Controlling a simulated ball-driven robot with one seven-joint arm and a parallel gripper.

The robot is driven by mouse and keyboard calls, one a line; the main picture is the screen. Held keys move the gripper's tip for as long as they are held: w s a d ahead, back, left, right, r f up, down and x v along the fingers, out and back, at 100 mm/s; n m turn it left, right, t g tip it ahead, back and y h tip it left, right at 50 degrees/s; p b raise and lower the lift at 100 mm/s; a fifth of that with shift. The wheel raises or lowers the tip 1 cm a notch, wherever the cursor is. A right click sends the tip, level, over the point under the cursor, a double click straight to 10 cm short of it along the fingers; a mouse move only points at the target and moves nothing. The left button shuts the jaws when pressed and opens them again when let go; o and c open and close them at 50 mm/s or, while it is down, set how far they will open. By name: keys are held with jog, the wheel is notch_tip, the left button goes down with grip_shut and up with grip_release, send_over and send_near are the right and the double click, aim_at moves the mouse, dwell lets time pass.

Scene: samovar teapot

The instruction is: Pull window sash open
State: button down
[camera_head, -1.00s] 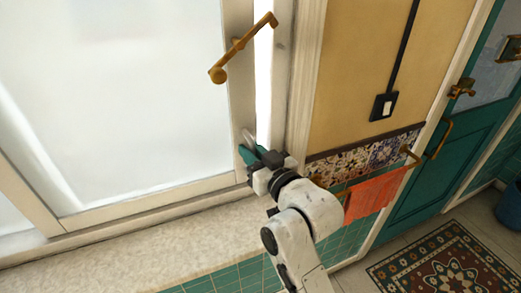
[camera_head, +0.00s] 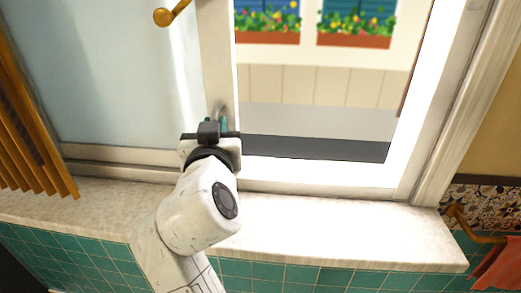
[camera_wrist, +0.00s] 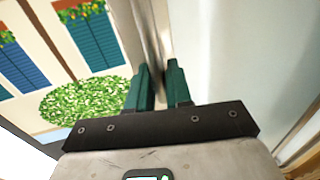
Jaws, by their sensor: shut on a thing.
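The window sash (camera_head: 120,90) is a frosted pane in a pale frame, slid to the left in the head view. A wide opening shows to its right. A brass handle (camera_head: 172,13) sits on the sash at the top. My gripper (camera_head: 217,124) is at the right stile of the sash, low down, shut on a small metal pull (camera_head: 220,108) that its fingers mostly hide. In the wrist view my green fingers (camera_wrist: 160,82) stand close on either side of the narrow metal pull, with the sash pane (camera_wrist: 215,50) to the right.
A pale stone sill (camera_head: 320,228) runs below the window, and it is clear. The right window frame (camera_head: 435,130) bounds the opening. Orange slats (camera_head: 30,130) hang at the left. An orange towel (camera_head: 497,268) hangs on a rail at the lower right.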

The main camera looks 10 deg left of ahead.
jog(key=a+b, duration=0.1)
jog(key=a, duration=0.4)
jog(key=shift+b, duration=0.4)
jog(key=shift+f, duration=0.1)
jog(key=c, duration=1.2)
grip_release()
jog(key=s, duration=0.3)
jog(key=s+d, duration=0.1)
jog(key=s, duration=0.3)
jog(key=s+d, duration=0.1)
jog(key=s, duration=0.2)
jog(key=shift+s, duration=0.3)
